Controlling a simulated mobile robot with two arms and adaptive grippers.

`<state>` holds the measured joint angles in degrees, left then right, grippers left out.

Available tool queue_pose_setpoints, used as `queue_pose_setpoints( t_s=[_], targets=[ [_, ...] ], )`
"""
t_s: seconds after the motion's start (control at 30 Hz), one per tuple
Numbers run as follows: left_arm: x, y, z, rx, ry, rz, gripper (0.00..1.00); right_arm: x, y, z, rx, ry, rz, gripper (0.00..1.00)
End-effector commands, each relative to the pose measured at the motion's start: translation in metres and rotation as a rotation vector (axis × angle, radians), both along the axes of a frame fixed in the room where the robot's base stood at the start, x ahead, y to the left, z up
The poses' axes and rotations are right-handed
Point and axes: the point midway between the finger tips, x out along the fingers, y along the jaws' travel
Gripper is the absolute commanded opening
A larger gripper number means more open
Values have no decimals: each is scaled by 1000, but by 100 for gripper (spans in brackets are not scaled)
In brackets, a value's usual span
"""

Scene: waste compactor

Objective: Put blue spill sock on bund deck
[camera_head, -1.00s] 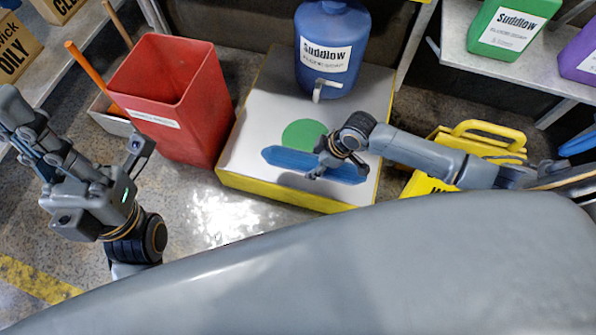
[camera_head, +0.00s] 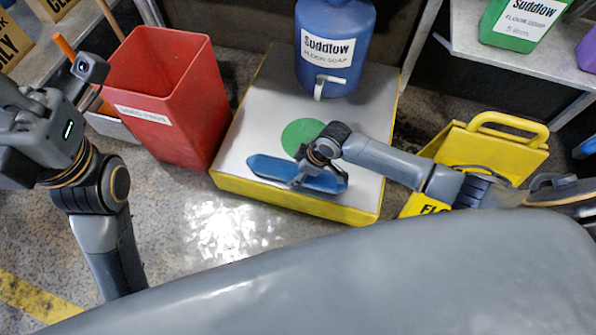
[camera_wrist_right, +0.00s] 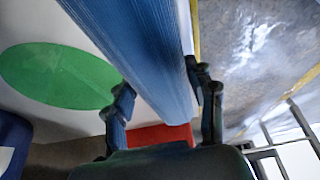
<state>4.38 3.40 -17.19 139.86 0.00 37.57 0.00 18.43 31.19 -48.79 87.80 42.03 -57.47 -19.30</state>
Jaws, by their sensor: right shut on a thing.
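The blue spill sock (camera_head: 268,168) is a long blue bar over the front half of the bund deck, just in front of the green disc (camera_head: 303,138). The bund deck (camera_head: 250,120) is a pale platform with yellow sides. My right gripper (camera_head: 304,180) is shut on the sock near its middle. In the right wrist view the sock (camera_wrist_right: 140,45) runs between the fingers, beside the green disc (camera_wrist_right: 60,75). I cannot tell whether the sock touches the deck. My left gripper (camera_head: 40,130) is at the left edge, partly cut off, away from the deck; its fingers do not show clearly.
A blue Suddlow drum (camera_head: 337,50) with a tap stands at the deck's back. A red bin (camera_head: 165,95) stands left of the deck, and a yellow floor sign (camera_head: 490,150) right of it. A shelf with a green jug (camera_head: 520,20) is at upper right. Floor in front is clear.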

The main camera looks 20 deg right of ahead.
Motion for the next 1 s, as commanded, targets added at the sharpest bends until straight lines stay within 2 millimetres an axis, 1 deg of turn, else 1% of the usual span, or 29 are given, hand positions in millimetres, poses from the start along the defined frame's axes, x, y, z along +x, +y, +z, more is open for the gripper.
queue_pose_setpoints(
  t_s=[0.17,0.2,0.27,0.3,0.67,0.77,0.83,1.0],
  targets=[
    [0,0,0,0,0,0,0,0,0,-1,1,-1,0,16],
    [0,0,0,0,-1,0,0,0,0,-2,0,0,0,58],
    [0,0,0,0,-1,0,0,0,0,-2,0,0,0,70],
    [0,0,0,0,-1,0,0,0,0,-2,0,0,0,78],
    [0,0,1,1,-1,0,0,0,0,0,0,0,0,78],
    [-1,0,6,-2,-2,-1,0,-2,-3,10,-1,1,0,78],
    [4,1,-2,-3,40,-1,0,-4,-6,20,-1,0,0,78],
    [5,3,-9,-7,105,-5,0,-11,-17,55,-2,-1,1,78]
  ],
)
